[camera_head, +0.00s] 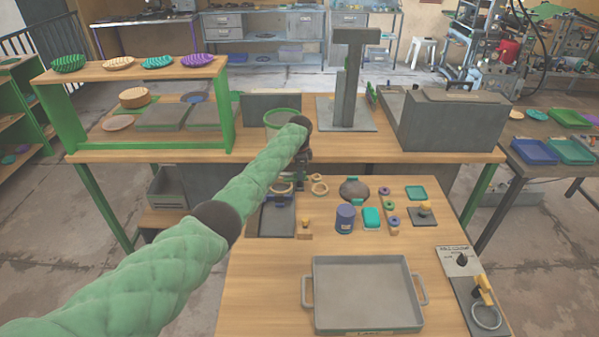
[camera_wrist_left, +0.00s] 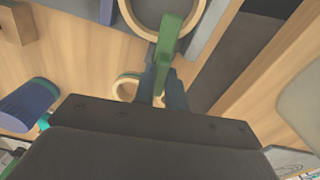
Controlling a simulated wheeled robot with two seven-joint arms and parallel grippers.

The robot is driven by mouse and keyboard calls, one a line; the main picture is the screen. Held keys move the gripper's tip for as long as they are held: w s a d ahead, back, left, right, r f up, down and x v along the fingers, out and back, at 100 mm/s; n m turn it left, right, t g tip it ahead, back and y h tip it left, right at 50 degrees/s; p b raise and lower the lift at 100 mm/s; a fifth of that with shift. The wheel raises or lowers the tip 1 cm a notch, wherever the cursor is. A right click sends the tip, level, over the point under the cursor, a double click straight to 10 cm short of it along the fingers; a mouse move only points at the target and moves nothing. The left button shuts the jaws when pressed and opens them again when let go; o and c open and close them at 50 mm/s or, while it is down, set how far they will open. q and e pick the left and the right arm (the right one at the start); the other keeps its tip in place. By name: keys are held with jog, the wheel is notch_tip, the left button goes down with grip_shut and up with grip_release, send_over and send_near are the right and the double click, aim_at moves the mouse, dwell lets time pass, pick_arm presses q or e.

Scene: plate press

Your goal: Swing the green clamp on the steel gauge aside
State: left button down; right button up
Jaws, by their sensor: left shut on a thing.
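My left gripper (camera_head: 303,180) reaches down over the back left of the front table, with its fingertips small and partly hidden in the head view. In the left wrist view its fingers (camera_wrist_left: 163,88) are shut on the green clamp (camera_wrist_left: 168,40), a narrow upright bar. The clamp's far end lies across the pale rim of a round ring (camera_wrist_left: 133,22) on a grey plate, which looks like the steel gauge. In the head view the grey plate (camera_head: 277,222) lies below my arm. I cannot make out the clamp there. My right gripper is not in view.
A smaller pale ring (camera_head: 320,185) lies close beside the gripper. A blue cup (camera_head: 345,218), a small wooden block (camera_head: 305,230) and a dark round lump (camera_head: 354,190) stand to the right. A large grey tray (camera_head: 318,300) fills the front middle. A green-legged bench (camera_head: 350,148) stands behind.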

pick_arm(q)
jog(key=shift+r+n, duration=0.1)
jog(key=shift+n, duration=0.7)
jog(key=shift+n+p, duration=0.35)
jog(key=shift+n, duration=0.65)
jog(key=n, duration=0.2)
jog(key=shift+n+p, duration=0.3)
jog(key=shift+p, duration=0.05)
jog(key=n, duration=0.3)
jog(key=shift+d+r+n+p, duration=0.1)
jog(key=shift+n+p, duration=0.2)
jog(key=shift+p, duration=0.1)
jog(key=shift+n, duration=1)
jog(key=n+p, duration=0.1)
jog(key=n, duration=0.2)
jog(key=shift+w+n, duration=0.1)
jog(key=shift+n, duration=0.7)
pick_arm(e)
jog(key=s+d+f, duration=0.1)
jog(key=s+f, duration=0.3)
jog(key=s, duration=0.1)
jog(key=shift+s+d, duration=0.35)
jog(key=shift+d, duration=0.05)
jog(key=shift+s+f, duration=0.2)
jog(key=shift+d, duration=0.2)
